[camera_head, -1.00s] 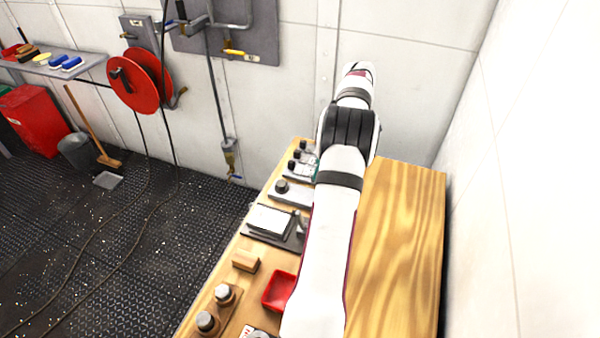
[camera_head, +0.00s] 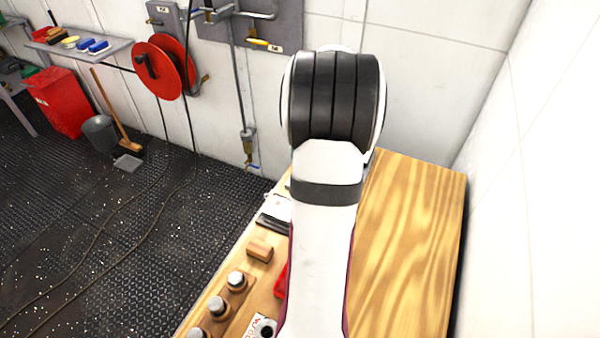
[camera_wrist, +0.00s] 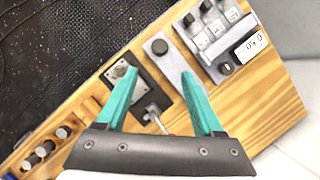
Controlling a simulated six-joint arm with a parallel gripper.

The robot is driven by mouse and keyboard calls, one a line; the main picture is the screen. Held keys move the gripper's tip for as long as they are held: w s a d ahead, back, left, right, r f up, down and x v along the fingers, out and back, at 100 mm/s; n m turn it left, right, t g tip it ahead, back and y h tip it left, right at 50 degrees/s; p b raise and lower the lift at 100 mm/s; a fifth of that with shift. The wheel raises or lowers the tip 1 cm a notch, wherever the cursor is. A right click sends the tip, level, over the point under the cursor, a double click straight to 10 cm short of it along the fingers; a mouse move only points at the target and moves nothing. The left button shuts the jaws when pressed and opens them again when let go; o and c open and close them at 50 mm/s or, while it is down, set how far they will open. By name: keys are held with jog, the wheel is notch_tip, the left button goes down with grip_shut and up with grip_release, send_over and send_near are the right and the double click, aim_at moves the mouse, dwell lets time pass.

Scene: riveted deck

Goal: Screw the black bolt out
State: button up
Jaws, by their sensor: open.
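The black bolt (camera_wrist: 159,47) shows as a round dark head near one end of a long grey plate (camera_wrist: 178,68) on the wooden bench in the wrist view. My gripper (camera_wrist: 158,73) has two teal fingers spread apart with nothing between their tips. In that picture the bolt head lies just beyond the gap between the fingertips, and the right fingertip overlaps the grey plate. How high the fingers are above the plate I cannot tell. In the head view my arm hides the bolt, the plate and my gripper.
Left of the plate sits a dark base with a metal block (camera_wrist: 120,74); right is a unit with black knobs and a display (camera_wrist: 252,46). A wooden block (camera_head: 260,250), a red tray (camera_head: 281,281) and silver-topped pegs (camera_head: 237,281) stand along the bench's left side. Its right side (camera_head: 410,250) is bare.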

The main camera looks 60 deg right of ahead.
jog(key=x, duration=1.5)
jog(key=shift+f, duration=0.1)
grip_shut()
